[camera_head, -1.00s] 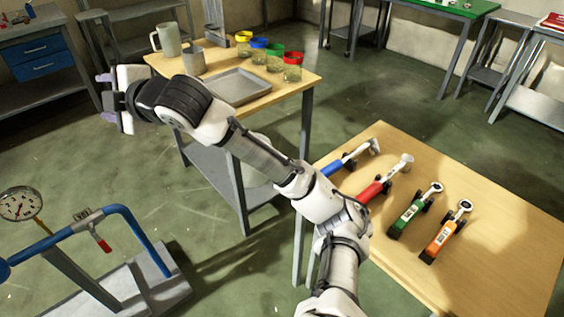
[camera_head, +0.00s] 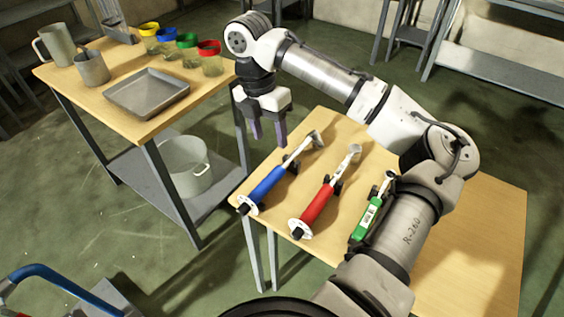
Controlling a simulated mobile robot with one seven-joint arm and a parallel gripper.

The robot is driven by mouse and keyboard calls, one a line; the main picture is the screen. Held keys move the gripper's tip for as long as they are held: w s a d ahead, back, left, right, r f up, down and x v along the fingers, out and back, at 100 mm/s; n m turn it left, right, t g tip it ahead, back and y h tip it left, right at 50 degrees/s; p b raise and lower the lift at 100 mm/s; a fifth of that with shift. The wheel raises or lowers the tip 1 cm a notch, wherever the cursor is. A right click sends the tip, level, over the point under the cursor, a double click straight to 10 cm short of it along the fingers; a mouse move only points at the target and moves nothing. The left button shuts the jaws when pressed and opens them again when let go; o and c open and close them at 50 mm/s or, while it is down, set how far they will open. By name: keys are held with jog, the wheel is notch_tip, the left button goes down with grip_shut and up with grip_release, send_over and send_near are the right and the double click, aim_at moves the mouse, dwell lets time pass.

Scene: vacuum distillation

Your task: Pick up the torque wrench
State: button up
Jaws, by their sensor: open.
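Several wrench-like tools lie on the right wooden table (camera_head: 480,215): a blue-handled one (camera_head: 268,184), a red-handled one (camera_head: 318,205) and a green-handled one (camera_head: 367,218). The blue and red ones have a white disc at the near end of the handle and a silver head at the far end. The green one has a white label and is partly hidden by my arm. I cannot tell which of them is the torque wrench. My gripper (camera_head: 268,132) points down with its purple fingers apart, empty, beyond and above the blue-handled tool near the table's far left edge.
A second wooden table (camera_head: 60,72) at the left holds a grey tray (camera_head: 146,92), a metal cup (camera_head: 92,67), a grey jug (camera_head: 55,45) and several jars with coloured rims. A white pot (camera_head: 184,168) stands on its lower shelf. Blue piping is at the lower left.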

send_over(276, 170)
jog(key=f, duration=0.6)
jog(key=shift+a+f, duration=0.2)
jog(key=shift+a, duration=0.05)
jog(key=shift+d+f+p, duration=0.15)
jog(key=shift+f+p, duration=0.1)
jog(key=shift+f, duration=1.1)
jog(key=shift+d+f+p, duration=0.1)
jog(key=shift+f+p, duration=0.1)
jog(key=shift+f, duration=1.15)
jog(key=shift+r, duration=0.1)
grip_shut()
